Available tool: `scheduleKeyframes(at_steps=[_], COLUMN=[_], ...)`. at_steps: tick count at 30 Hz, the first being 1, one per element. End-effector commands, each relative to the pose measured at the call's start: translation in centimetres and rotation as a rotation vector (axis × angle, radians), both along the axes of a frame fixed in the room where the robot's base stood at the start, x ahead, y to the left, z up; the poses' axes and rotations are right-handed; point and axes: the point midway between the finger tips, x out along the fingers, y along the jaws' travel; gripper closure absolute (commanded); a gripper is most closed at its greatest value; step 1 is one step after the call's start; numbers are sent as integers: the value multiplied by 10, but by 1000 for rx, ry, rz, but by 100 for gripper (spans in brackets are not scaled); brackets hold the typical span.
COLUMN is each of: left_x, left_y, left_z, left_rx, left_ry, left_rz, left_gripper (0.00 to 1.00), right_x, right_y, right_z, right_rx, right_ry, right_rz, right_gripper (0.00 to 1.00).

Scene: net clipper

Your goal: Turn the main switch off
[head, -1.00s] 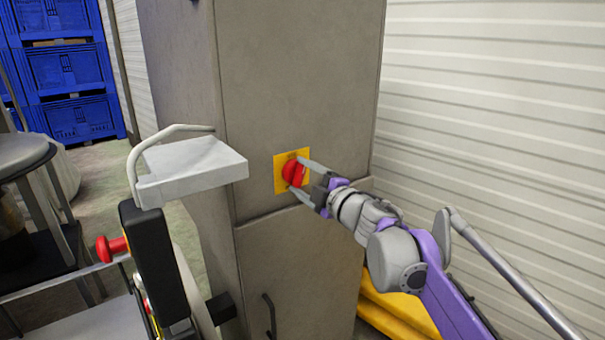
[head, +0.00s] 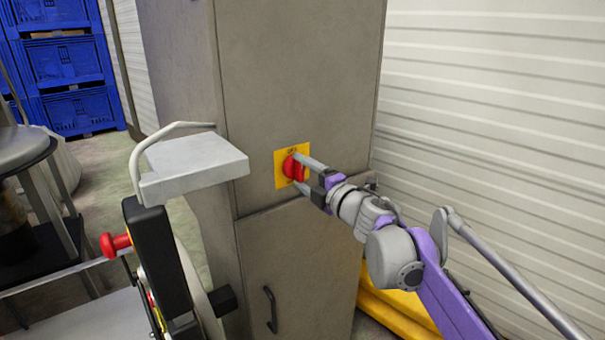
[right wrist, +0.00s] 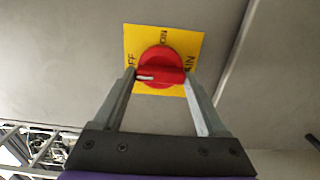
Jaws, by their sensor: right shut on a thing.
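The main switch is a red rotary knob (head: 290,167) on a yellow plate (head: 281,182), on the front of a grey cabinet (head: 298,80). My right gripper (head: 299,173) is at the knob, one finger above and one below in the head view. In the right wrist view, the fingers are shut on the ends of the knob's handle (right wrist: 160,75). The handle lies crosswise there, its white mark at the left end, near partly hidden lettering reading "FF" on the plate (right wrist: 190,42). My left gripper is not in view.
Left of the cabinet stands equipment with a grey tray (head: 195,170) and a red push button (head: 115,243). A black door handle (head: 270,309) is below the switch. A white slatted wall (head: 490,120) is at the right. Blue crates (head: 65,65) are stacked at the back left.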

Motion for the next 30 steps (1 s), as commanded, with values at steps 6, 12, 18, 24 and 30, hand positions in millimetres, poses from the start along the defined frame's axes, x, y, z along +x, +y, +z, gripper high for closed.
scheduleKeyframes(at_steps=[6,12,18,24,30], left_x=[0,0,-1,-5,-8], left_y=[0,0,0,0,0], left_z=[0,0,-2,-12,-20], left_rx=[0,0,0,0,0], left_ry=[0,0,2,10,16], left_rz=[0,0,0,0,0], left_gripper=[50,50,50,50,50], right_x=[0,0,-6,-35,-67], right_y=[0,0,-5,-26,-49], right_z=[0,0,-1,-2,-2], right_rx=[-3,-1,-1,-1,-2], right_ry=[-1,-1,1,2,1], right_rz=[0,0,0,-3,-3], right_gripper=[9,0,0,0,0])
